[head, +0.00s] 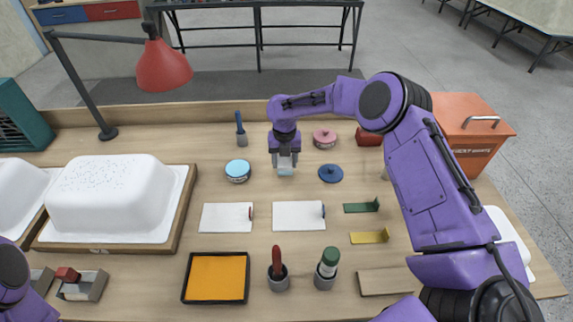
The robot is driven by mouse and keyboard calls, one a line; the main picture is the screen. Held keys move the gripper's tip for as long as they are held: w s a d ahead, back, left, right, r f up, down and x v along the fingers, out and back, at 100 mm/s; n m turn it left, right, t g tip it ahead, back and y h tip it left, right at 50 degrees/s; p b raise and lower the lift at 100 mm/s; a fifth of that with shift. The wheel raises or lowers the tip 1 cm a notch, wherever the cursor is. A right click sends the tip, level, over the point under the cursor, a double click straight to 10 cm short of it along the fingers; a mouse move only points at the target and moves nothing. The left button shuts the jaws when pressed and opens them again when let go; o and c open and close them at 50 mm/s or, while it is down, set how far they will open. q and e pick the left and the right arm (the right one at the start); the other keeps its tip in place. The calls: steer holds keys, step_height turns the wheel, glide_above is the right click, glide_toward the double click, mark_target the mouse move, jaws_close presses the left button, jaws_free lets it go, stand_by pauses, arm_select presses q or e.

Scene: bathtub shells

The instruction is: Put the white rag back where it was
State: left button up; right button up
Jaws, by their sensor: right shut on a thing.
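My right gripper (285,162) reaches over the middle of the bench from the right, pointing down. It is shut on a small pale whitish thing (286,171), which looks like the white rag, though its shape is mostly hidden by the fingers. I cannot tell whether it touches the bench. Two flat white sheets lie nearer to me, one at left (225,217) and one at right (297,215). Only part of my left arm shows at the lower left edge; its gripper is out of view.
A light blue tin (237,172), a pink tin (325,138) and a dark blue round thing (331,174) stand around the gripper. White tub shell (110,195) is at left under a red lamp (163,66). An orange tray (217,278) and two cups are in front; an orange toolbox (470,125) is right.

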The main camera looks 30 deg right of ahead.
mark_target(286, 167)
steer(key=f, duration=0.3)
steer(key=shift+d+f+p, duration=0.25)
steer(key=shift+p, duration=0.05)
steer(key=shift+f, duration=0.1)
steer(key=shift+f, duration=0.15)
steer(key=o, duration=1)
steer(key=shift+r, duration=0.35)
steer(key=shift+w+r, duration=0.1)
steer(key=shift+r, duration=0.25)
step_height(286, 167, up, 11)
steer(key=shift+r+b, duration=0.1)
steer(key=shift+b, duration=0.95)
